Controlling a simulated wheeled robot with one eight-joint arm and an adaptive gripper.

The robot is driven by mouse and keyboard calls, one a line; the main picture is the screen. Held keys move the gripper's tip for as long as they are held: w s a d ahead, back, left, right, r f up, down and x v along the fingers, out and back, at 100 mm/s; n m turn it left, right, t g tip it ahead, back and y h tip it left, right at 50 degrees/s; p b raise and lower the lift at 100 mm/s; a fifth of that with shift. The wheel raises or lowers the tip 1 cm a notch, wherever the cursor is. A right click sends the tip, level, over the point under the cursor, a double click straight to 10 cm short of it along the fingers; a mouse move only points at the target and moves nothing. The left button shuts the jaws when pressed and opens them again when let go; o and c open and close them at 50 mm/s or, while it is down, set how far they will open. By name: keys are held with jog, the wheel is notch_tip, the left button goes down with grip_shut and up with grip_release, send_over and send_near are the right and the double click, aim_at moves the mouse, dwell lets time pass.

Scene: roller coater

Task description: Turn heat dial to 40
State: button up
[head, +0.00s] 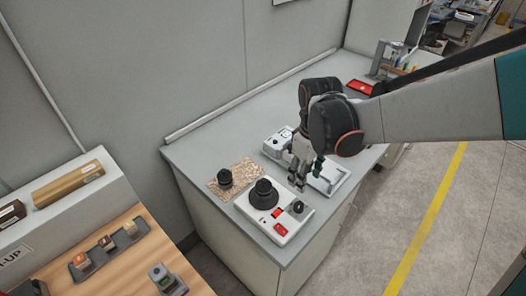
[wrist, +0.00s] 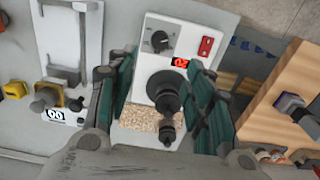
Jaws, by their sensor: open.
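A white box unit (head: 262,222) stands near the front corner of the grey bench. A small black dial (head: 297,206) with a pale pointer mark sits on its top. The dial also shows at the top of the wrist view (wrist: 158,41). Beside it are a red-lit display (wrist: 180,63), whose digits I cannot read surely, and a red switch (wrist: 206,46). No heat label is legible. My gripper (head: 298,182) is open and empty, pointing down above the unit's rear side, apart from the dial. Its teal fingers frame the unit in the wrist view (wrist: 162,78).
A large black round piece (head: 263,192) stands on the unit. A black knobbed piece (head: 225,178) stands on a speckled mat (head: 243,172). A second white device (head: 275,143) lies behind my gripper; its display (wrist: 55,116) appears to read 00.

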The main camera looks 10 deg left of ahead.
aim_at(299, 205)
notch_tip(299, 205, down, 14)
jog(key=b, duration=0.9)
jog(key=shift+w+b, duration=0.1)
jog(key=shift+b, duration=0.25)
jog(key=shift+c, duration=0.2)
jog(key=c, duration=1)
